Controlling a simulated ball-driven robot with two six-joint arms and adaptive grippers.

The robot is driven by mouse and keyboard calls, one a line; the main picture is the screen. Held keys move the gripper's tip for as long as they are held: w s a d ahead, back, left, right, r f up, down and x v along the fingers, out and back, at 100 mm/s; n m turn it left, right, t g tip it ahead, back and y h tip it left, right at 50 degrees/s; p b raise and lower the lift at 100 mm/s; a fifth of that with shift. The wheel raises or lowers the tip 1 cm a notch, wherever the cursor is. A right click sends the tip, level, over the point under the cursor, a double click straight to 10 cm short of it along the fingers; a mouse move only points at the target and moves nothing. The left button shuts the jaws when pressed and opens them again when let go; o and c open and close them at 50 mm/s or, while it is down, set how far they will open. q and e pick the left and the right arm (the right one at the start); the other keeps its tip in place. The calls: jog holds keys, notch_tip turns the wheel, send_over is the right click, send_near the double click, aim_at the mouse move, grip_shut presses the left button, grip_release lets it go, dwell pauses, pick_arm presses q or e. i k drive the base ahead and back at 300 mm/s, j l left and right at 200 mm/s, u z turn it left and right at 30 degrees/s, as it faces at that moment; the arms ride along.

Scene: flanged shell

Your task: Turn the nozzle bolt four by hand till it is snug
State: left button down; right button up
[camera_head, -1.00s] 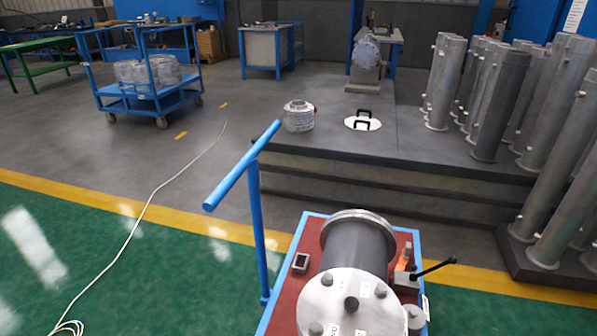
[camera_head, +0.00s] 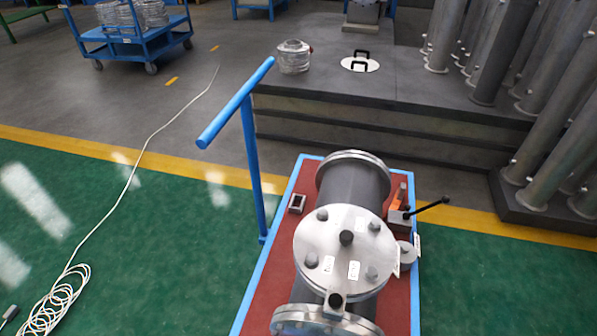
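The flanged shell (camera_head: 353,187) is a dark grey cylinder lying on a red-topped cart. A round silver cover with several dark bolts, the nozzle flange (camera_head: 338,236), faces up at its middle. Bolts show around its rim, such as one at the upper left (camera_head: 322,214) and one at the lower left (camera_head: 311,260). Small white labels lie on the cover, too small to read, so I cannot tell which bolt is four. Neither of my grippers is in view.
The cart (camera_head: 266,262) has a blue edge and an upright blue handle (camera_head: 237,103) at left. A black-levered vise (camera_head: 402,217) sits right of the shell. A grey stepped platform (camera_head: 400,110) with steel pipes lies beyond. A white cable (camera_head: 130,185) crosses the floor at left.

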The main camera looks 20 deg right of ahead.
aim_at(376, 223)
jog(key=z, duration=1.15)
